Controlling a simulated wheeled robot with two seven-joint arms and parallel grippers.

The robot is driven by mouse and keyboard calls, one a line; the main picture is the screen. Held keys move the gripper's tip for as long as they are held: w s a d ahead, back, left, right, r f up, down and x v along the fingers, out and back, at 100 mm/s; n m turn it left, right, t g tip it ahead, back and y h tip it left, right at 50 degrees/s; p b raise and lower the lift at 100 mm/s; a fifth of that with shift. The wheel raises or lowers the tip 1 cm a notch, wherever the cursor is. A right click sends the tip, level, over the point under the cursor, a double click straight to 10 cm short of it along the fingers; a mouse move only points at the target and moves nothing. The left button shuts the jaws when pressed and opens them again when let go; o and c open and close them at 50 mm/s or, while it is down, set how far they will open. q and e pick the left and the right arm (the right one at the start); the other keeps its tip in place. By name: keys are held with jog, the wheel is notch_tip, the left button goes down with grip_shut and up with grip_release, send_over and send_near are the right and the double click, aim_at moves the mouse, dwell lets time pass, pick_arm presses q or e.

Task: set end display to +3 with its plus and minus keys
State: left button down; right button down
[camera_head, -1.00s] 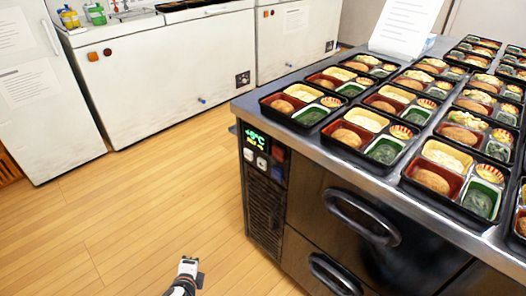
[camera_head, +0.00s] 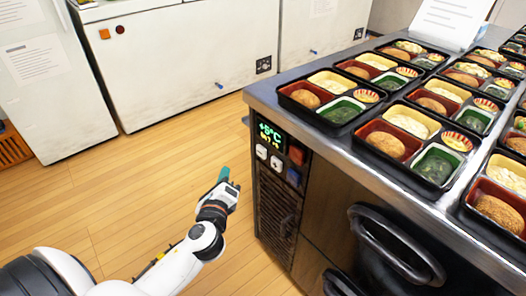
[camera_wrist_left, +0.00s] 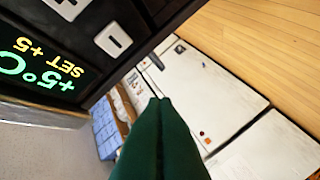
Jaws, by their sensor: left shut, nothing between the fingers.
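The end display (camera_head: 271,134) glows green on the dark panel at the end of the steel counter. In the left wrist view the display (camera_wrist_left: 40,70) appears rotated and reads +5°C with SET +5 on its second line. The minus key (camera_wrist_left: 113,40) and the partly cut-off plus key (camera_wrist_left: 65,8) are white squares beside it. In the head view the minus key (camera_head: 261,151) and plus key (camera_head: 276,163) sit below the display. My left gripper (camera_head: 224,174) is shut and empty, left of the panel and apart from it; its green fingers (camera_wrist_left: 160,105) fill the lower wrist view.
A red switch (camera_head: 297,155) and a blue one (camera_head: 293,177) sit right of the keys. Bento trays (camera_head: 330,103) cover the counter top (camera_head: 264,96). Drawer handles (camera_head: 395,247) stick out at the right. White freezers (camera_head: 180,60) stand behind open wooden floor (camera_head: 130,190).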

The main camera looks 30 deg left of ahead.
pick_arm(q)
jog(key=shift+w, duration=0.1)
send_near(257, 150)
jog(key=w+a, duration=0.3)
jog(key=a, duration=0.1)
jog(key=shift+w+d+f+b, duration=0.3)
jog(key=shift+w+d, duration=0.2)
jog(key=shift+w, duration=0.2)
jog(key=shift+r, duration=0.1)
dwell(1.4)
jog(key=shift+w+d, duration=0.2)
jog(key=shift+w, duration=0.2)
jog(key=shift+w+d+p, duration=0.15)
jog(key=shift+w+p, duration=0.15)
jog(key=shift+w, duration=0.1)
dwell(0.7)
jog(key=shift+s, duration=0.1)
jog(key=shift+s+a+p, duration=0.35)
jog(key=shift+s, duration=0.35)
